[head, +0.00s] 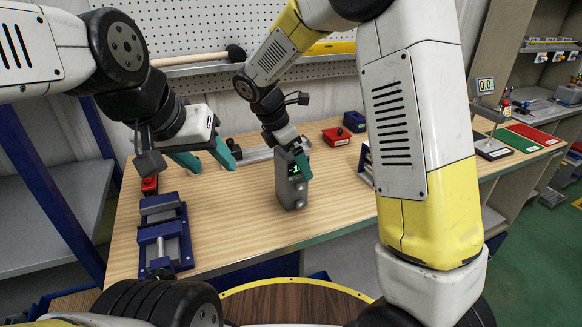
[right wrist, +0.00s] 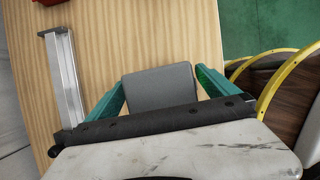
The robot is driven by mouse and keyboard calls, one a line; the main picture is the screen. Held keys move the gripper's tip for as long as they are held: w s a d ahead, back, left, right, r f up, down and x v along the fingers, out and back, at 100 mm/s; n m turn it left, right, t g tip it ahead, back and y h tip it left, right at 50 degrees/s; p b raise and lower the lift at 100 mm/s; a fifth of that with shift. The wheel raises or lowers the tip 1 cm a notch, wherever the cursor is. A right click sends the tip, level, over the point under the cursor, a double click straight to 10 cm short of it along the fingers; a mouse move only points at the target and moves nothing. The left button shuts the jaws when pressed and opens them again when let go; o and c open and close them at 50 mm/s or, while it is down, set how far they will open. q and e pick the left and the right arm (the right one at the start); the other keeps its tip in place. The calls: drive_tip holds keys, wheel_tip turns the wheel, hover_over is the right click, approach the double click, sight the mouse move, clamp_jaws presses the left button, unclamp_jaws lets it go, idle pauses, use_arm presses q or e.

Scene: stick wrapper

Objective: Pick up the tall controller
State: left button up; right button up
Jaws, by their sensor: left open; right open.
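The tall controller (head: 291,190) is a grey upright box with a green lit display and knobs, standing on the wooden table (head: 245,220). My right gripper (head: 292,158) is above and around its top. In the right wrist view the controller's grey top (right wrist: 162,88) sits between the two teal fingers of my right gripper (right wrist: 163,80), which are open; a small gap shows at the right finger. Whether the left finger touches it I cannot tell. My left gripper (head: 208,160) is open and empty over the table's left part.
A blue vise (head: 163,240) and a red block (head: 150,185) are at the table's left. A red box (head: 336,136) and a blue box (head: 354,121) stand at the back. A metal rail (right wrist: 62,80) lies beside the controller. The table's front middle is clear.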

drive_tip(key=c, duration=2)
clamp_jaws()
drive_tip(key=shift+r, duration=0.1)
